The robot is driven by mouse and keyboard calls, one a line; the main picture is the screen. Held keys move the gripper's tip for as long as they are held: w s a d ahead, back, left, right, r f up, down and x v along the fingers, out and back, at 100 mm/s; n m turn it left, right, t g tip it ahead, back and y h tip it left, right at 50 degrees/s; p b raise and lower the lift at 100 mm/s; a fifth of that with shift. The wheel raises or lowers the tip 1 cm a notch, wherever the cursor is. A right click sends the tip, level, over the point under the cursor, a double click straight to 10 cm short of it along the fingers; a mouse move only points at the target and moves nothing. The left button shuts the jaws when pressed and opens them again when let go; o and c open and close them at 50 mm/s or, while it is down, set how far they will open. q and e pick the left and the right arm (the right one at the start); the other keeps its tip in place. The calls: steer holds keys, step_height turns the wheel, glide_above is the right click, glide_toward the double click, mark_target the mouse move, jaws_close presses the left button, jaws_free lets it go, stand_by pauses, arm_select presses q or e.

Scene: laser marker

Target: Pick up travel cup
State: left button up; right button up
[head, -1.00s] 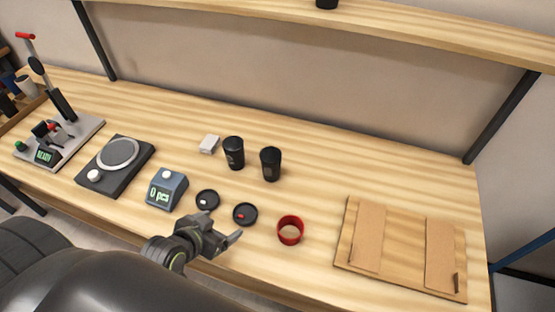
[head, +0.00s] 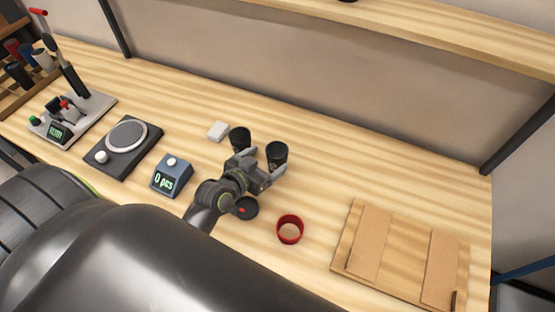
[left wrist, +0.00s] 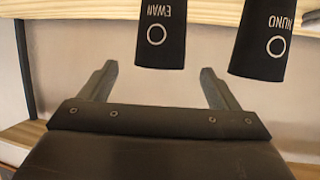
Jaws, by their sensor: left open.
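Two black travel cups stand side by side on the bench, the left one (head: 240,137) and the right one (head: 277,152). My left gripper (head: 264,166) is open, in front of the right cup and partly covering the lower parts of both. In the left wrist view the picture is upside down. There a cup marked EWAN (left wrist: 161,40) lines up with the gap between the open fingers (left wrist: 158,72). A second cup with a name on it (left wrist: 262,42) is outside the fingers, to the right. Contact with a cup cannot be told. My right gripper is not in view.
A dark lid with a red spot (head: 246,209) and a red ring (head: 290,229) lie in front of the cups. A white block (head: 218,131), a blue counter box (head: 171,177) and a scale (head: 125,140) are left. A wooden board (head: 345,235) lies right.

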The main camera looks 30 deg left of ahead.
mark_target(282, 148)
arm_select(q)
steer(key=x, duration=0.2)
steer(key=shift+w+f, duration=0.1)
steer(key=shift+w, duration=0.15)
steer(key=shift+p+x, duration=0.8)
steer(key=shift+x, duration=1.9)
steer(key=shift+f, duration=0.1)
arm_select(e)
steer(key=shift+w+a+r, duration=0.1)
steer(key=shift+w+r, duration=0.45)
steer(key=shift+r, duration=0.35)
arm_select(q)
steer(key=shift+s, duration=0.1)
steer(key=c, duration=0.7)
